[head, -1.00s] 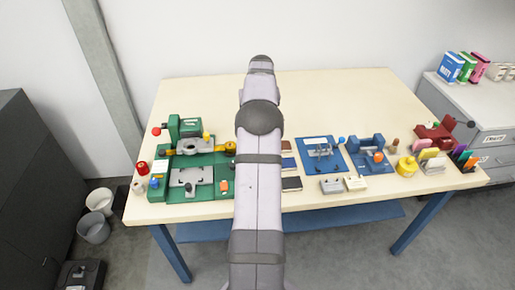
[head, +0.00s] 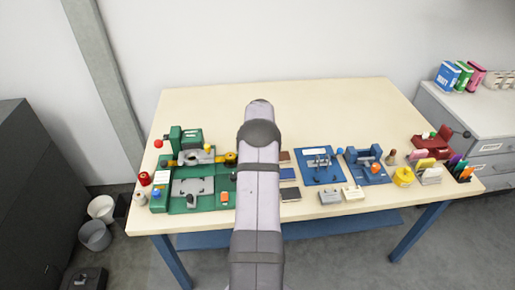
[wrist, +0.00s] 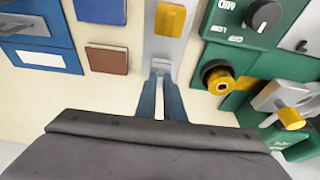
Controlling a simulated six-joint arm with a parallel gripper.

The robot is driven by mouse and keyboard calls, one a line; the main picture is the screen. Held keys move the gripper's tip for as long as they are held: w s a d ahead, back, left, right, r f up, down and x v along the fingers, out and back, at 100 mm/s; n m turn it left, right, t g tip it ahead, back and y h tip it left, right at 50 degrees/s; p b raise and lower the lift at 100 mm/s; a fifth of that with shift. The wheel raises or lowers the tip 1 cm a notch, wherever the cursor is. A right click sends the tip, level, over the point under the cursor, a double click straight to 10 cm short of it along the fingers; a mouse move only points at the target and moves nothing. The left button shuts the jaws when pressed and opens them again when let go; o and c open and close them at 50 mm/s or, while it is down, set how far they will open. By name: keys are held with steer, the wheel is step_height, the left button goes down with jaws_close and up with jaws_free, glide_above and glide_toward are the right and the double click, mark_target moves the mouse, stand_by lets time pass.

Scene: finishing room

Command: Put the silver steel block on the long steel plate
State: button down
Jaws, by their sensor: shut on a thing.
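In the wrist view my gripper (wrist: 160,80) has its two blue fingers close together. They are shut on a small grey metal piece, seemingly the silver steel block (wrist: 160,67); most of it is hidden. The fingertips are over or at the near end of the long steel plate (wrist: 156,48), a grey strip running up the picture. I cannot tell whether the block touches the plate. A yellow piece (wrist: 170,20) lies on the plate farther up. In the head view my arm hides the gripper, block and plate.
The green fixture (head: 210,186) stands left of my arm; its black-and-yellow knob (wrist: 217,77) is close right of the fingers in the wrist view. A brown square (wrist: 107,60) and blue pieces lie left there. Blue fixtures (head: 335,172) stand right in the head view. The table's back is clear.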

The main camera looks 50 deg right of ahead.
steer(key=shift+f, duration=0.1)
steer(key=shift+f, duration=0.15)
steer(key=c, duration=1.9)
jaws_free()
steer(key=shift+o, duration=0.2)
steer(key=shift+s+r+b, duration=0.1)
steer(key=shift+r+b, duration=0.25)
steer(key=shift+r, duration=0.4)
steer(key=b+v, duration=0.3)
steer(key=v, duration=0.8)
steer(key=shift+a, duration=0.15)
